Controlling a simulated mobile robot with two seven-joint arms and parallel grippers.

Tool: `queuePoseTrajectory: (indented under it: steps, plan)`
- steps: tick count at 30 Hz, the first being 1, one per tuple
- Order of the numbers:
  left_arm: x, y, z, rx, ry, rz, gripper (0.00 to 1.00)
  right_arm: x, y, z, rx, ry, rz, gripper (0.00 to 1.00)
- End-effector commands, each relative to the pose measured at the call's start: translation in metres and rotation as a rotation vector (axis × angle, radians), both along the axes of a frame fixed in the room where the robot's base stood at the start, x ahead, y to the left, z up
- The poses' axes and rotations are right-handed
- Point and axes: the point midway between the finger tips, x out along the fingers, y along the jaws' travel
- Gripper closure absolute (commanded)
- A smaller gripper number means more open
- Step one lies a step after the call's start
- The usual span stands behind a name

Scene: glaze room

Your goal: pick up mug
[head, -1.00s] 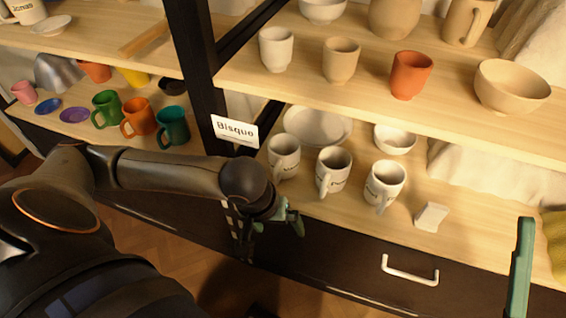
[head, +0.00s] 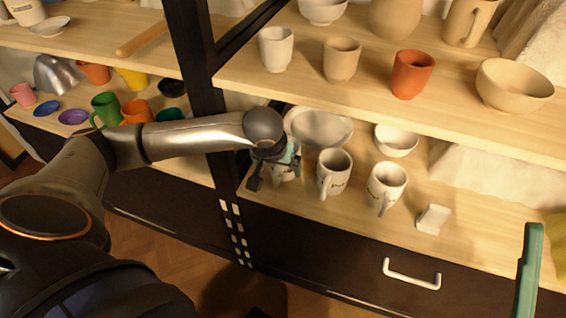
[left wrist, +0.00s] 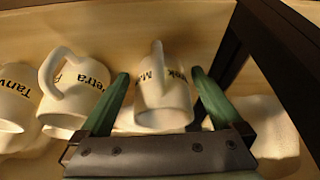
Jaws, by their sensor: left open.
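Three white mugs with black lettering stand in a row on the lower shelf. The leftmost mug (head: 286,172) is mostly hidden behind my left gripper (head: 273,165) in the head view. In the left wrist view this mug (left wrist: 162,100) stands between the two green fingers of my open left gripper (left wrist: 160,98), with its handle up in the picture. I cannot tell whether either finger touches it. The middle mug (head: 333,173) and the right mug (head: 385,187) stand to the right. One green finger of my right gripper (head: 530,270) shows at the right edge.
A black post (head: 193,60) stands left of the mugs. A large plate or bowl (head: 318,128) and a small bowl (head: 396,139) sit behind them. A white block (head: 433,218) lies to the right. The upper shelf (head: 440,100) overhangs from behind, holding cups and bowls.

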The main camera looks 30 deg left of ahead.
Motion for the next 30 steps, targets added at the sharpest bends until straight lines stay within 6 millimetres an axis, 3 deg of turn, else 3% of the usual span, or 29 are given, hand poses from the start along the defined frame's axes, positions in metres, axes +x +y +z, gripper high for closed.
queuePoseTrajectory:
  steps: [3, 9, 17, 30]
  plan:
    - [0.018, 0.005, -0.006, -0.003, 0.001, 0.002, 0.0, 0.0, 0.0, -0.006, 0.002, 0.004, 0.003, 0.33]
    - [0.025, 0.007, -0.027, -0.004, 0.0, 0.001, 0.0, 0.001, 0.001, -0.011, 0.004, 0.01, 0.012, 0.33]
    - [0.025, 0.008, -0.028, -0.002, -0.001, -0.001, 0.0, 0.001, 0.001, -0.01, 0.005, 0.006, 0.014, 0.33]
    - [0.025, 0.008, -0.028, -0.002, 0.0, 0.0, 0.49, 0.0, 0.002, -0.01, 0.005, 0.005, 0.014, 0.33]
